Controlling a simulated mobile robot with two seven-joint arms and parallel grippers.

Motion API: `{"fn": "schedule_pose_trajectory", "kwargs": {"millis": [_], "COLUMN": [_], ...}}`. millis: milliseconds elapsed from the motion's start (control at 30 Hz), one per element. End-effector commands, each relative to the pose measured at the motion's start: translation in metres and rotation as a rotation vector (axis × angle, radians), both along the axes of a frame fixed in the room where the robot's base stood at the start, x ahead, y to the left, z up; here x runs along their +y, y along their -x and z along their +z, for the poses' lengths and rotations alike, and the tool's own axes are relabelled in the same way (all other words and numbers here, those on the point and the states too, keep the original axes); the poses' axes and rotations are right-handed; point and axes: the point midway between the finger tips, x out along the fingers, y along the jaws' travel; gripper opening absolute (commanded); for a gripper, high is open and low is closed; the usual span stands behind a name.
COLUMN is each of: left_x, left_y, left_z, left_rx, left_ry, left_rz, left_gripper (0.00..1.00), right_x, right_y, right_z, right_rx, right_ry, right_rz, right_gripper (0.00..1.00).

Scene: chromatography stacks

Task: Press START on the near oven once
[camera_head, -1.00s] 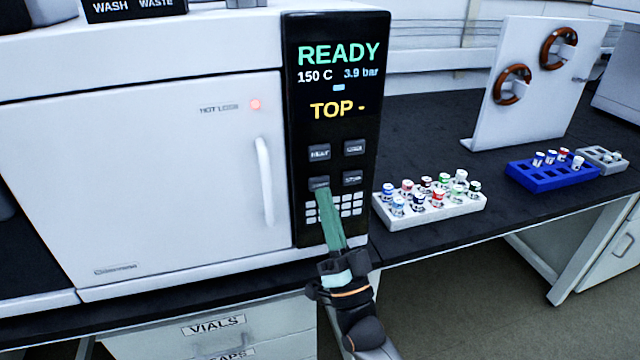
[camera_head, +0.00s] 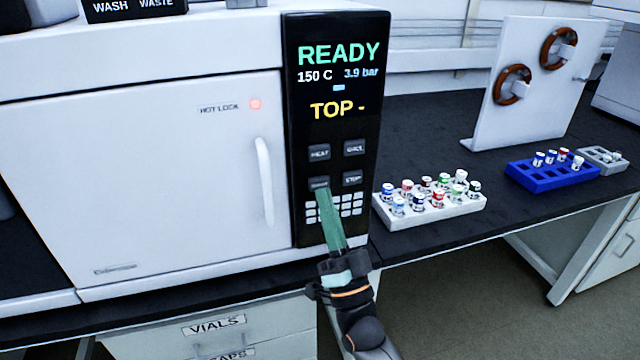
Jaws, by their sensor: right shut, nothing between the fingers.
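The near oven (camera_head: 150,170) is a white box with a closed door, a vertical handle and a lit red HOT LOCK lamp. Its black control panel (camera_head: 334,130) reads READY, 150 C, 3.9 bar and TOP -. Below the display are dark buttons in two rows; the lower right one (camera_head: 353,179) reads STOP. The lower left button (camera_head: 318,183), probably START, has a blurred label. My right gripper (camera_head: 323,192) is shut and empty, its green fingertips at the lower edge of that button. I cannot tell whether they touch it. My left gripper is not in view.
A white rack (camera_head: 430,215) of capped vials stands on the dark bench right of the oven. A blue rack (camera_head: 550,178) with several vials, a grey rack (camera_head: 603,163) and a white stand with brown coils (camera_head: 530,100) are further right. Below is a drawer labelled VIALS (camera_head: 216,325).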

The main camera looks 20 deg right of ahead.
Motion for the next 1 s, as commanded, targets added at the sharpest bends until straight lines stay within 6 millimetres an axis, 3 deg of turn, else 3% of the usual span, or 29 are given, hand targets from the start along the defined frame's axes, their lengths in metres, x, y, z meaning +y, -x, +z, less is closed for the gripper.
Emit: {"fn": "schedule_pose_trajectory", "kwargs": {"millis": [1000], "left_x": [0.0], "left_y": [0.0], "left_z": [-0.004], "left_rx": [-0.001], "left_ry": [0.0], "left_rz": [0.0], "left_gripper": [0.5], "right_x": [0.0], "right_y": [-0.012], "right_z": [0.0], "right_rx": [-0.001], "right_ry": [-0.001], "right_rz": [0.0], "right_gripper": [0.0]}}
